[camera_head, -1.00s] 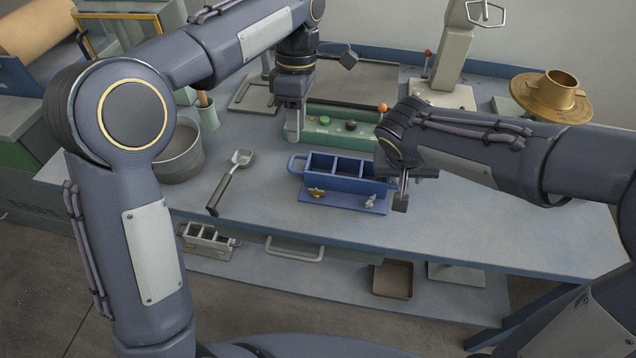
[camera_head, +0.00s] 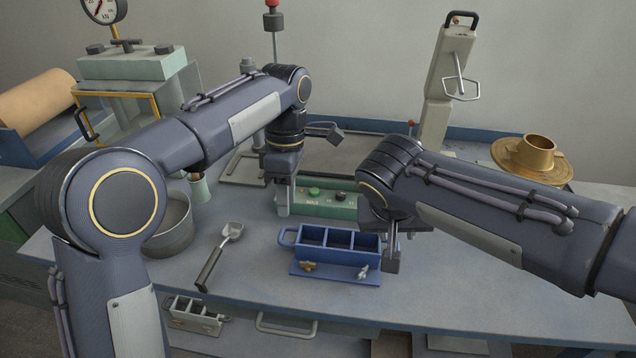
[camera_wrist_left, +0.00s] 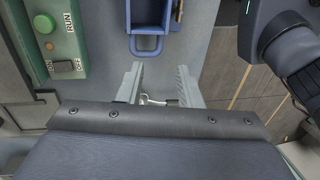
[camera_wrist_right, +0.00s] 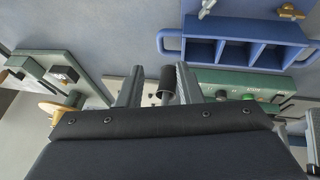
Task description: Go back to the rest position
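In the head view my left gripper (camera_head: 283,200) points down over the bench, by the left end of the green control box. In the left wrist view its two fingers (camera_wrist_left: 162,88) stand apart, with a thin silvery thing showing between them, too small to name. My right gripper (camera_head: 392,258) is at the right end of the blue divided tray (camera_head: 340,249), partly hidden by its own arm. In the right wrist view its fingers (camera_wrist_right: 157,85) are apart, with a dark cylindrical knob showing between them; I cannot tell its distance. Neither gripper visibly holds anything.
The green control box (camera_head: 330,200) stands behind the tray. A scoop (camera_head: 219,257) lies left of it, near a round metal pot (camera_head: 172,228). A brass flanged piece (camera_head: 535,158) is at the back right. The bench's front right surface (camera_head: 480,295) is clear.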

